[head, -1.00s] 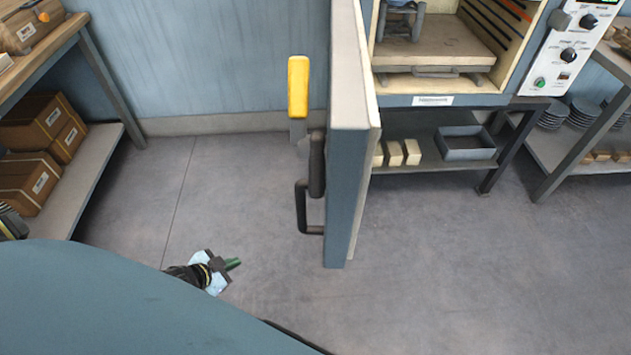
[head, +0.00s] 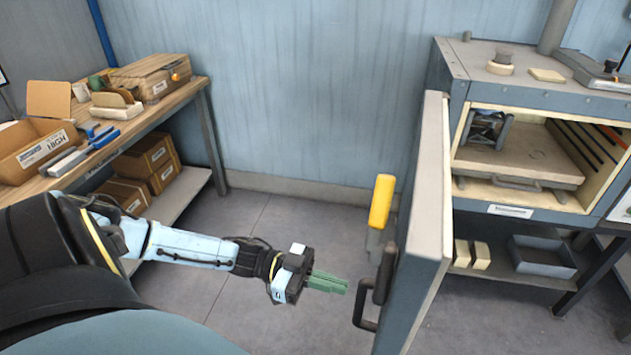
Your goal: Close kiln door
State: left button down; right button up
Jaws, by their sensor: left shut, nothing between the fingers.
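The kiln (head: 460,75) stands at the right with its chamber open to view. Its door (head: 432,190) is swung wide open and points toward me, seen nearly edge-on. A black handle (head: 366,310) and a yellow-gripped lever (head: 381,202) are on the door's left face. My left gripper (head: 345,286) has green fingers, is shut and empty, and points right. It is just left of the handle, with a small gap in the picture; the depth between them is hard to tell. My right gripper is not in view.
A wooden workbench (head: 188,88) with boxes and tools stands at the left. Inside the kiln are a shelf slab (head: 520,158) and a dark metal stand. A grey tray (head: 543,258) and pale blocks (head: 472,254) lie below. Floor (head: 250,225) between bench and door is clear.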

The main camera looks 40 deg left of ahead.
pick_arm(q)
jog(key=x, duration=0.7)
jog(key=shift+d, duration=0.15)
jog(key=shift+w, duration=0.15)
